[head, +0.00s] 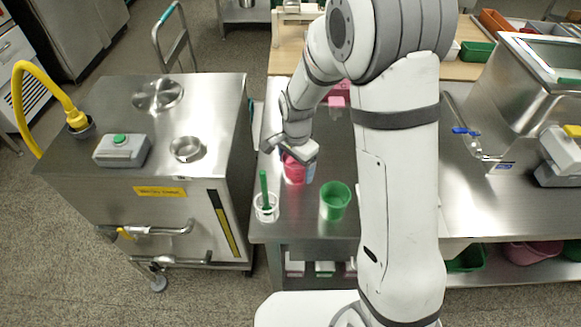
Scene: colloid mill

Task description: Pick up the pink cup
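The pink cup (293,172) stands near the left edge of the steel table (272,230), partly hidden by my gripper. My gripper (296,154) is over the cup's upper part in the head view. Its fingers are too small and covered to show whether they are apart or touch the cup.
A green cup (335,201) and a clear container (266,208) with a green-handled tool stand in front of the pink cup. Pink items (337,103) lie behind my arm. The steel mill (190,150) stands left, across a narrow gap.

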